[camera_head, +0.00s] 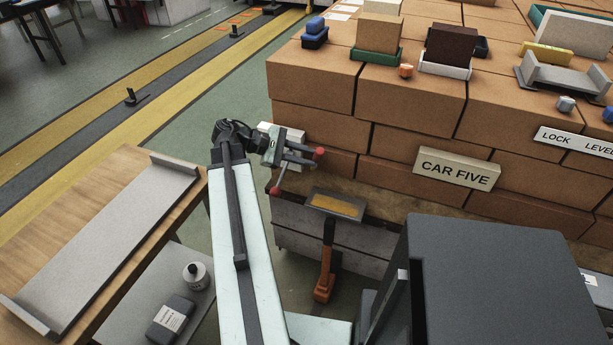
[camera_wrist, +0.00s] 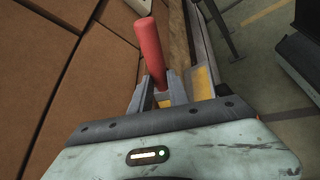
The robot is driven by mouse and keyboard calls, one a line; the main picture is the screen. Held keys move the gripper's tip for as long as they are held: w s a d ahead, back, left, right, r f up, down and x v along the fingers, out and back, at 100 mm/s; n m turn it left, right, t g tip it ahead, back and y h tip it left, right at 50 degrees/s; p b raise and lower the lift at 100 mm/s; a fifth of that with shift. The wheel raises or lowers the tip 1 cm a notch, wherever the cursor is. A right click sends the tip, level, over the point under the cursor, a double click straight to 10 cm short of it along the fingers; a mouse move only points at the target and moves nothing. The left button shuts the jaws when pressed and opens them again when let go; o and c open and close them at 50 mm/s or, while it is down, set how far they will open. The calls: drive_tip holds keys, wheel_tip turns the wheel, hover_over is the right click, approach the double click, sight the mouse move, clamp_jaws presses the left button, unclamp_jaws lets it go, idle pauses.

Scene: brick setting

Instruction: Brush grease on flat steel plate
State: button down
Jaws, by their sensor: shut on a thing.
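My gripper (camera_head: 303,162) is level with the brick stack, above and left of a small grey tray (camera_head: 362,211) with yellow, grease-like stuff (camera_head: 338,205) in it. It is shut on a red-handled thing (camera_head: 319,151); in the wrist view it shows as a red cylinder (camera_wrist: 163,45) rising past the fingers (camera_wrist: 160,95). The held thing's far end is hard to make out. A tool with an orange handle (camera_head: 325,275) stands or lies below the tray. A long flat grey plate (camera_head: 100,245) with raised ends lies on the wooden table at the left.
A brown block stack (camera_head: 310,75) fills the back right, with small boxes on top and a "CAR FIVE" sign (camera_head: 457,170).

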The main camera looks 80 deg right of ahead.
drive_tip(key=shift+f, duration=0.2)
wheel_tip(320, 180, down, 5)
drive_tip(key=b, duration=0.5)
